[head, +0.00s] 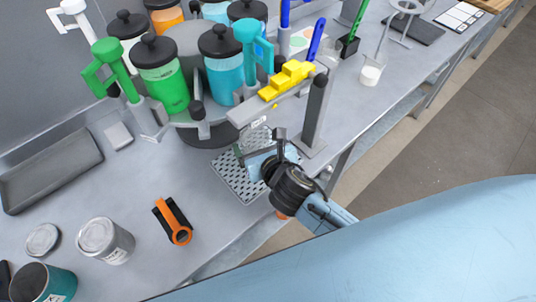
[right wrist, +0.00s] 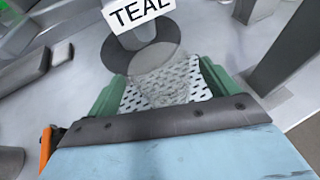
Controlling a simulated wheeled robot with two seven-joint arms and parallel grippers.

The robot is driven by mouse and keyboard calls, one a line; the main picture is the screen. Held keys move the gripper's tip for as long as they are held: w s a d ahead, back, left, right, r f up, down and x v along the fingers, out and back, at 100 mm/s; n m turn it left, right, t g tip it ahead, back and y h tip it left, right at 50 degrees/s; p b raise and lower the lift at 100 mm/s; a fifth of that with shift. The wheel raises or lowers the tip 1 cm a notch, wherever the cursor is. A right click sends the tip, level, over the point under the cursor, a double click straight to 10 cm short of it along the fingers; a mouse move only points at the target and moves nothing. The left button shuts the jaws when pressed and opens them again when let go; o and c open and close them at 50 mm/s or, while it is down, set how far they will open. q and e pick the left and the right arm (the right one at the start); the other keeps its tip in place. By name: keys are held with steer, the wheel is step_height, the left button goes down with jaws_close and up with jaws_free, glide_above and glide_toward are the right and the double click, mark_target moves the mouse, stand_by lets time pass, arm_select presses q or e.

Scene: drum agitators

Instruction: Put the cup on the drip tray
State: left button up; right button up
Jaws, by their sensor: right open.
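A clear, see-through cup (right wrist: 160,77) shows in the right wrist view over the perforated drip tray (head: 234,178), below a dark round outlet with a TEAL label (right wrist: 138,10). It looks upright and seems to rest on the tray. My right gripper (right wrist: 163,88) is open, with one green finger on each side of the cup. In the head view the right gripper (head: 258,145) is low over the tray, and its wrist hides part of the tray and most of the cup. The tray's holes show through the cup. My left gripper is not in view.
A carousel of lidded green, teal and other drums (head: 163,75) stands behind the tray. A grey post (head: 316,110) and a yellow stepped block (head: 287,80) are close to my right gripper.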

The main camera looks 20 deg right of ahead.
steer(key=v, duration=0.9)
steer(key=shift+s+d, duration=0.1)
